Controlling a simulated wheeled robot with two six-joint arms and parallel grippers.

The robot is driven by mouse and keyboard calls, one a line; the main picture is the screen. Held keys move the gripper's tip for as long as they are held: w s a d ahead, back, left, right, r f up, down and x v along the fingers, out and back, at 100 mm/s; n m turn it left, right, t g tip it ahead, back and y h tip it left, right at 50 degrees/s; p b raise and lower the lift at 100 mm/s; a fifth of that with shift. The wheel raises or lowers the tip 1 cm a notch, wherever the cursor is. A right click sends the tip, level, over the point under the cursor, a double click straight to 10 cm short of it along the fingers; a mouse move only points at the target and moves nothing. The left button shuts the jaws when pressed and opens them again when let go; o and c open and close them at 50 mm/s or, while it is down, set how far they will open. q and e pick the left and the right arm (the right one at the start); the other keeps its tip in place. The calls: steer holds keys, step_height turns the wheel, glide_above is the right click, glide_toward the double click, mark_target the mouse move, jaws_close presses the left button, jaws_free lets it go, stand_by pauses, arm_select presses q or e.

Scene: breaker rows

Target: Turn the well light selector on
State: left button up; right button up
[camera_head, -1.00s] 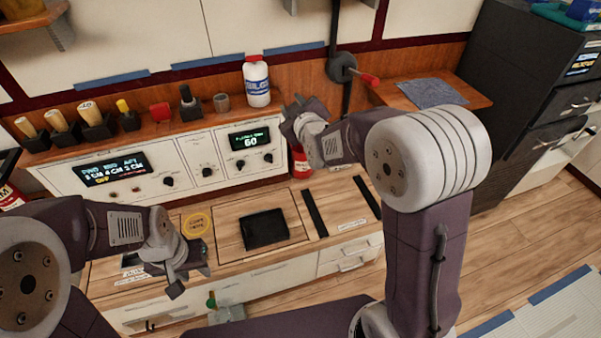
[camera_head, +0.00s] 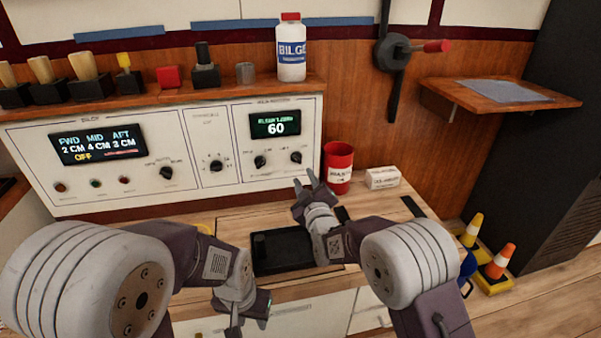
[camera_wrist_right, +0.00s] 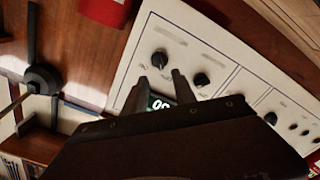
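The white control panel (camera_head: 200,160) on the back wall has three sections. The left one has a screen (camera_head: 97,145) with FWD, MID and AFT readings, OFF in yellow, and a black knob (camera_head: 166,172). The middle section has one black knob (camera_head: 215,165). The right section has a screen reading 60 (camera_head: 275,124) and two knobs (camera_head: 260,162) (camera_head: 296,157). Section labels are too small to read surely. My right gripper (camera_head: 305,180) is open and empty, below the right section; its fingers (camera_wrist_right: 160,88) show apart in the wrist view. My left gripper (camera_head: 249,320) looks open, low over the counter front.
A shelf (camera_head: 130,101) above the panel holds brushes, small blocks and a bilge bottle (camera_head: 291,52). A red can (camera_head: 338,165) and a white box (camera_head: 382,177) stand right of the panel. A black tray (camera_head: 268,252) lies on the counter. Cones (camera_head: 500,262) stand on the floor.

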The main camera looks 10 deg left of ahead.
mark_target(297, 161)
steer(key=b+x, duration=0.3)
steer(key=x, duration=0.5)
steer(key=shift+f+b, duration=0.15)
steer(key=shift+b, duration=0.2)
steer(key=shift+w+a, duration=0.15)
steer(key=shift+w, duration=0.2)
jaws_close()
